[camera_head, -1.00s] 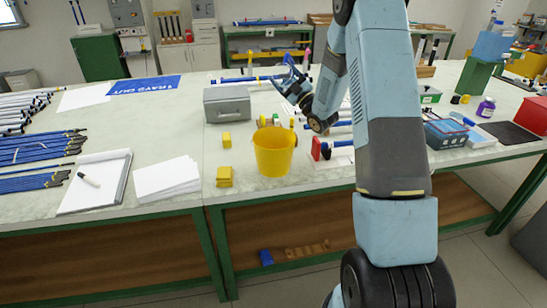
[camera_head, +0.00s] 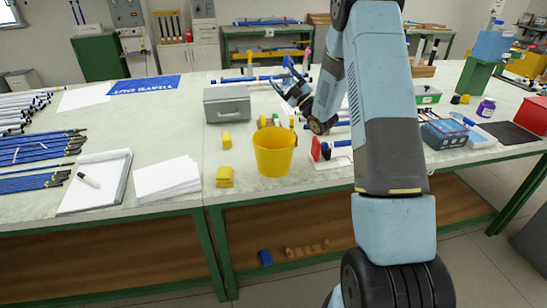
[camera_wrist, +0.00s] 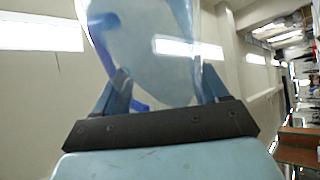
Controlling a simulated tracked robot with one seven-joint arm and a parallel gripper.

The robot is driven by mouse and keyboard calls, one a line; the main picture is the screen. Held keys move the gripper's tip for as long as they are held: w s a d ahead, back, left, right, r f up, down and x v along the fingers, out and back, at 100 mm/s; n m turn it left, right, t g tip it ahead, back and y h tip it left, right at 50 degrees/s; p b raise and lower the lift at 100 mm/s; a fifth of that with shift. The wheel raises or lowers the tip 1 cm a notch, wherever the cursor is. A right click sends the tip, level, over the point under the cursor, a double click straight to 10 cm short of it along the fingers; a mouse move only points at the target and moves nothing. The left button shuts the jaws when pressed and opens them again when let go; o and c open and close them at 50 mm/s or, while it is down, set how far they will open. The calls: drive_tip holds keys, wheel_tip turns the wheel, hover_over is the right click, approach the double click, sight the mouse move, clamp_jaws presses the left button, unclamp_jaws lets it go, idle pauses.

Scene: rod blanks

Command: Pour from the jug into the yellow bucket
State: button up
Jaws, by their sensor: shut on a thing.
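The yellow bucket (camera_head: 273,155) stands upright on the bench near its front edge. My gripper (camera_head: 290,85) is behind and above the bucket in the head view, slightly to its right. In the wrist view my gripper (camera_wrist: 163,92) is shut on the clear, bluish jug (camera_wrist: 150,50), with one finger on each side. A darker blue part shows through the jug's wall. The jug's rim, and how much is in it, cannot be made out. In the head view the jug is hard to tell from the blue parts around the gripper.
A grey metal box (camera_head: 227,104) stands behind and left of the bucket. Yellow blocks (camera_head: 225,177) lie left of it. White paper (camera_head: 167,178) lies farther left.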

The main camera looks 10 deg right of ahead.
drive_tip(key=shift+s+f+n+g+y, duration=0.1)
drive_tip(key=shift+f+n+g+y, duration=0.2)
drive_tip(key=shift+n+y, duration=0.45)
idle(0.5)
drive_tip(key=shift+f+n+y, duration=0.2)
drive_tip(key=shift+n+y, duration=0.05)
drive_tip(key=shift+n, duration=0.3)
drive_tip(key=shift+s+a+f+n+g+y, duration=0.15)
drive_tip(key=shift+f+n+g+y, duration=0.2)
drive_tip(key=shift+n, duration=0.35)
drive_tip(key=shift+g, duration=0.25)
idle(0.3)
drive_tip(key=shift+f+n+g+y, duration=0.25)
drive_tip(key=shift+n+y, duration=0.2)
drive_tip(key=shift+n, duration=0.25)
drive_tip(key=shift+s+f+n, duration=0.1)
drive_tip(key=shift+n, duration=0.2)
drive_tip(key=shift+f+n+g+y, duration=0.15)
drive_tip(key=shift+n+g+y, duration=0.2)
drive_tip(key=shift+n+y, duration=0.05)
drive_tip(key=shift+s+a+f+n+g+y, duration=0.1)
drive_tip(key=shift+s+f+n+g+y, duration=0.1)
drive_tip(key=shift+f+n+g+y, duration=0.45)
idle(1.4)
drive_tip(key=shift+s+a+n+g, duration=0.1)
drive_tip(key=shift+n+g, duration=0.35)
drive_tip(key=shift+n, duration=0.3)
